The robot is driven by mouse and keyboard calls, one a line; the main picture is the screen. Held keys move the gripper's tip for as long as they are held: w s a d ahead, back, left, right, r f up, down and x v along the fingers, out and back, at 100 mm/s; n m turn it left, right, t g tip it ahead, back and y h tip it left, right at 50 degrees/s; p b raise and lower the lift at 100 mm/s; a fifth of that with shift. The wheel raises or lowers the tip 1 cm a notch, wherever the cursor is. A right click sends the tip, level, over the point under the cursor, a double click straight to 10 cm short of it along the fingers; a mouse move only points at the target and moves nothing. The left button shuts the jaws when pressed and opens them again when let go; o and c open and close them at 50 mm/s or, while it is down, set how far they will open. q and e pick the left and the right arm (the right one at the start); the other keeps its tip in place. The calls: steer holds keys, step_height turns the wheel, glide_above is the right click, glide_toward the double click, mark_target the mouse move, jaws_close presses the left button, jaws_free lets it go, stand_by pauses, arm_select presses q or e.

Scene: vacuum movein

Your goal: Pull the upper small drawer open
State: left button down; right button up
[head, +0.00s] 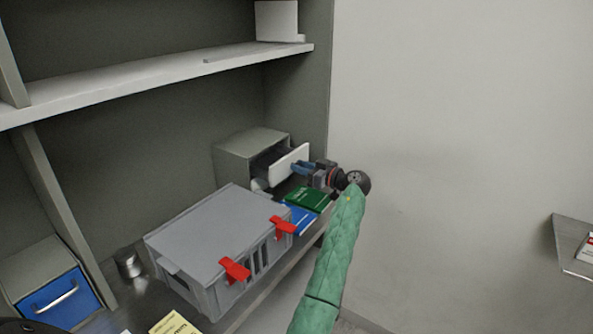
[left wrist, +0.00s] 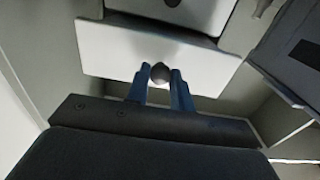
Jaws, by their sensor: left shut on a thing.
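The small grey drawer cabinet (head: 232,158) stands on the metal counter at the back right, against the side panel. Its upper small drawer (head: 291,163) has a white front and stands pulled out, with its dark inside showing. My left gripper (head: 297,168) is at this front, blue fingers against it. In the left wrist view, the fingers (left wrist: 160,73) are shut on the dark round knob (left wrist: 161,75) of the white drawer front (left wrist: 108,52). A second white drawer front (left wrist: 195,12) with its own knob sits further back and looks closed. My right gripper is not in view.
A green book (head: 307,199) and a blue book (head: 299,219) lie below my gripper. A shelf (head: 160,75) runs above. The wall (head: 450,130) is bare at right.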

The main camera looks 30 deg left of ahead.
arm_select(q)
steer(key=c, duration=1.2)
jaws_free()
steer(key=shift+c, duration=0.2)
steer(key=d+b, duration=0.2)
steer(key=d, duration=0.5)
steer(key=shift+s+d+b, duration=0.3)
steer(key=shift+d, duration=0.1)
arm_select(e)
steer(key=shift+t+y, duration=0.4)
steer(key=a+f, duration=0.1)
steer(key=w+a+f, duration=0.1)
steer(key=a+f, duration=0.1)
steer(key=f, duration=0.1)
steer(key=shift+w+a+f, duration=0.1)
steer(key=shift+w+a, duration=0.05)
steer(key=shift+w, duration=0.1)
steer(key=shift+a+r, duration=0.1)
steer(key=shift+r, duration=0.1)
